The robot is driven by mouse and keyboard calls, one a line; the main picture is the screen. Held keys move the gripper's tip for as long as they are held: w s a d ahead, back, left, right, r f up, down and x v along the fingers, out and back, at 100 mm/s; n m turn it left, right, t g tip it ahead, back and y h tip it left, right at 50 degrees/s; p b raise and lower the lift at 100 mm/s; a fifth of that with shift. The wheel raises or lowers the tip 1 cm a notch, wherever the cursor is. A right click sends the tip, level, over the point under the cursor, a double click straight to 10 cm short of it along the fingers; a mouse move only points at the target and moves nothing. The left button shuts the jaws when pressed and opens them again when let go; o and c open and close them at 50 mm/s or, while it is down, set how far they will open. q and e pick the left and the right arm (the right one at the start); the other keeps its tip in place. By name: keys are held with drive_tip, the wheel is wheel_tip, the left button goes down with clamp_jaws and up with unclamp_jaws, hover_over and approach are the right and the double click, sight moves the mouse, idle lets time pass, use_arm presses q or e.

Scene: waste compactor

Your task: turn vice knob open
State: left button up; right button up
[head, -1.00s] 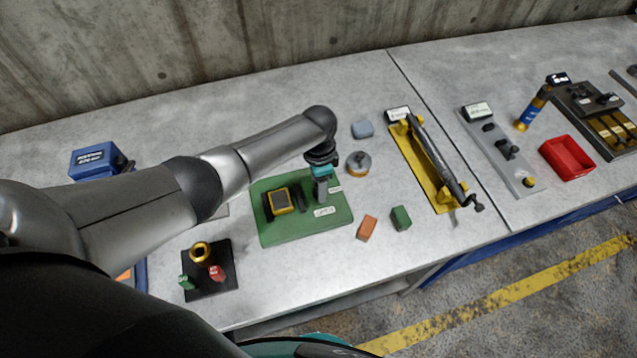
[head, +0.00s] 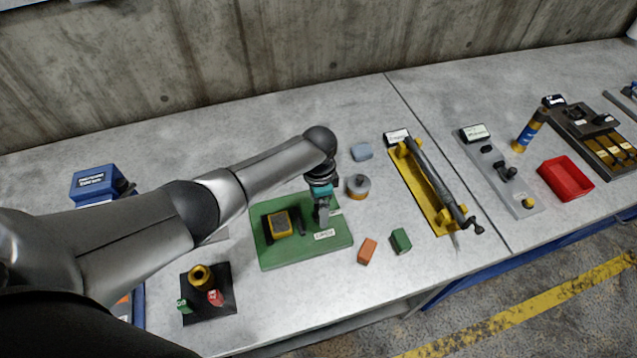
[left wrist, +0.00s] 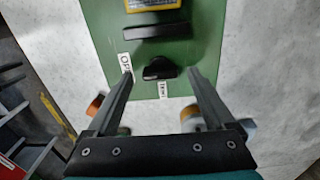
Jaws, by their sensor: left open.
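The vice stands on a green base plate (head: 268,258). It has black jaws, and a yellow block (head: 280,224) sits between them. The vice knob (left wrist: 160,69) is a small black bar-shaped knob, seen in the left wrist view beyond the bar-shaped jaw. A white label partly reading OPEN lies to its left and another white label lies just below it. My left gripper (head: 322,220) points down over the right part of the plate and is open. In the wrist view its fingers appear on either side of the knob; contact cannot be told. The knob is hidden by the gripper in the head view.
An orange block (head: 367,251) and a green block (head: 401,240) lie right of the plate. A round grey-and-orange piece (head: 358,187) stands just behind. A yellow fixture (head: 418,190) is further right. A black plate with coloured pieces (head: 208,309) is front left.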

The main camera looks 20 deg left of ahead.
sight(318, 210)
use_arm(q)
wheel_tip(318, 210, up, 14)
drive_tip(key=p, duration=0.1)
drive_tip(key=shift+p, duration=0.35)
drive_tip(key=shift+d, duration=0.1)
idle(0.3)
